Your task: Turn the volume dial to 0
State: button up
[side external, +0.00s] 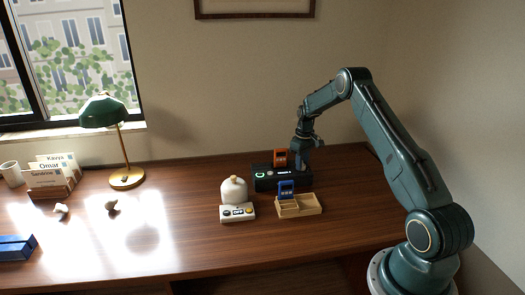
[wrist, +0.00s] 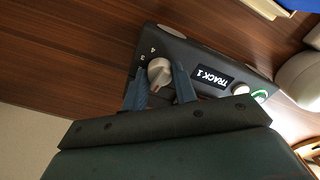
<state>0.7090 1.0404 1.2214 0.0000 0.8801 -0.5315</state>
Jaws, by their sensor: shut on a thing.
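The dark player box (side external: 265,184) stands on the desk near the back, with a lit display and a green-ringed button. In the wrist view the box (wrist: 212,57) shows the display "TRACK 1" (wrist: 212,77) and the light grey volume dial (wrist: 158,70). Marks 3 and 4 show beside the dial; its other marks are hidden or unclear. My gripper (wrist: 160,80) is shut on the dial, one blue-grey finger on either side. In the side view my gripper (side external: 303,161) reaches down to the right part of the box, and the dial is hidden there.
An orange device (side external: 280,157) stands at the box. In front are a wooden tray (side external: 310,208) with a blue device (side external: 286,189), a white jar (side external: 234,190) and a white button panel (side external: 237,213). A green lamp (side external: 127,178) stands left. The desk's right front is clear.

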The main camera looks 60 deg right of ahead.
jog(key=shift+n, duration=1)
jog(key=o, duration=1)
jog(key=shift+r, duration=0.1)
notch_tip(320, 180, up, 14)
jog(key=shift+f, duration=0.15)
